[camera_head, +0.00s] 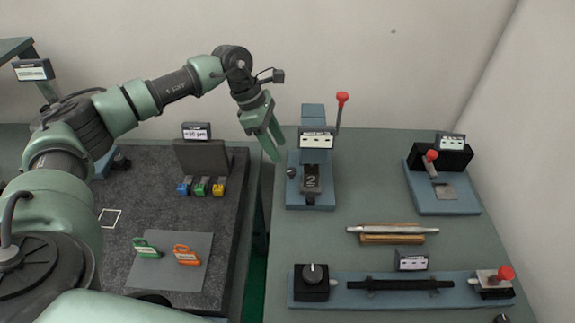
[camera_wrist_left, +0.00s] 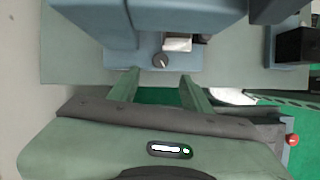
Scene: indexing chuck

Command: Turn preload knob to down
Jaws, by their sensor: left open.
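A black dial knob with a white mark (camera_head: 314,272) sits on a black box at the left end of the long blue base. Its white mark appears to point toward the back. A blue indexing device (camera_head: 313,117) stands farther back, with a "2" on its front block and a round grey knob (camera_head: 291,173) at its left side. A similar grey knob (camera_wrist_left: 160,61) shows between my fingertips in the left wrist view. No readable label tells which is the preload knob. My left gripper (camera_head: 277,152) is open and empty, in the air left of the indexing device.
A red-topped lever (camera_head: 341,100) rises from the indexing device. A silver rod (camera_head: 392,230) lies on a wooden rest. A red-knobbed fixture (camera_head: 442,190) stands at right. The dark mat (camera_head: 125,210) at left holds clips and coloured blocks. A gap separates the two tables.

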